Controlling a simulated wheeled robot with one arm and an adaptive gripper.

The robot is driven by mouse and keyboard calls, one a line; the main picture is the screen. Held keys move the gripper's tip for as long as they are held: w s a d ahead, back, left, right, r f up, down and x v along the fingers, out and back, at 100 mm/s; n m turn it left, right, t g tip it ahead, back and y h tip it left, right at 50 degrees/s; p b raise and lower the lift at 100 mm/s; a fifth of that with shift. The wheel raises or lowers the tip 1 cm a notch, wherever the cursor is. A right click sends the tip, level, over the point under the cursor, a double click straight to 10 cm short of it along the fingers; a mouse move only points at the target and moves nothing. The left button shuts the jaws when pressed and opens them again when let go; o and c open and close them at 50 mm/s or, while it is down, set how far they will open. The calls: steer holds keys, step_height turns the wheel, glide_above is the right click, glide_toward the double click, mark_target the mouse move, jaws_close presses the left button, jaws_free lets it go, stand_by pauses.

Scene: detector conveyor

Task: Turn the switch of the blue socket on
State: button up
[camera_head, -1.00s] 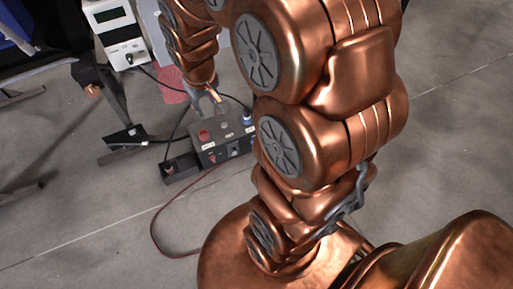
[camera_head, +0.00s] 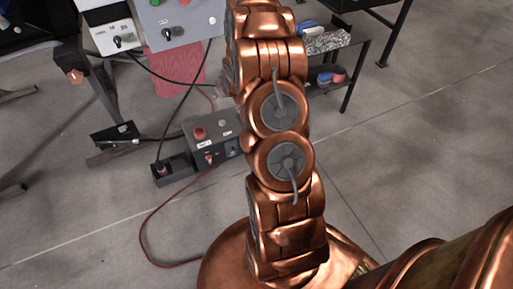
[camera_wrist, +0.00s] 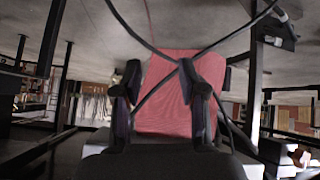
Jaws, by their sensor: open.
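The dark socket box (camera_head: 215,150) stands on the floor left of my arm in the head view. A red socket (camera_head: 199,132) shows on its top, with switches on its front face. The blue socket and its switch are not visible; my arm covers the right end of the box. My gripper shows in the wrist view (camera_wrist: 163,88), with its two dark fingers apart and nothing held between them. In the head view it is mostly hidden behind my arm.
A red ribbed panel (camera_head: 177,74) stands behind the box, also seen beyond my fingers in the wrist view (camera_wrist: 168,105). Black cables hang nearby, and a red cable (camera_head: 145,225) loops over the floor. A grey control panel (camera_head: 180,22) is above; a shelf (camera_head: 328,42) stands at right.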

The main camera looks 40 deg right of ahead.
steer(key=s+d+f+m+t+b, duration=0.15)
steer(key=d+f+b, duration=0.3)
steer(key=f, duration=0.75)
steer(key=d+f+n+t+b, duration=0.1)
steer(key=d+f+t+b, duration=0.3)
steer(key=f, duration=0.8)
steer(key=s+d+f+m+t+h+b, duration=0.1)
steer(key=s+f+t+h+b, duration=0.1)
steer(key=s+f+b, duration=0.5)
steer(key=s+d+f+m+t+h+b, duration=0.15)
steer(key=s+f, duration=0.35)
steer(key=f, duration=0.5)
steer(key=b+x, duration=0.3)
steer(key=x, duration=0.5)
steer(key=shift+b, duration=0.3)
steer(key=shift+f, duration=0.1)
steer(key=shift+c, duration=0.2)
jaws_close()
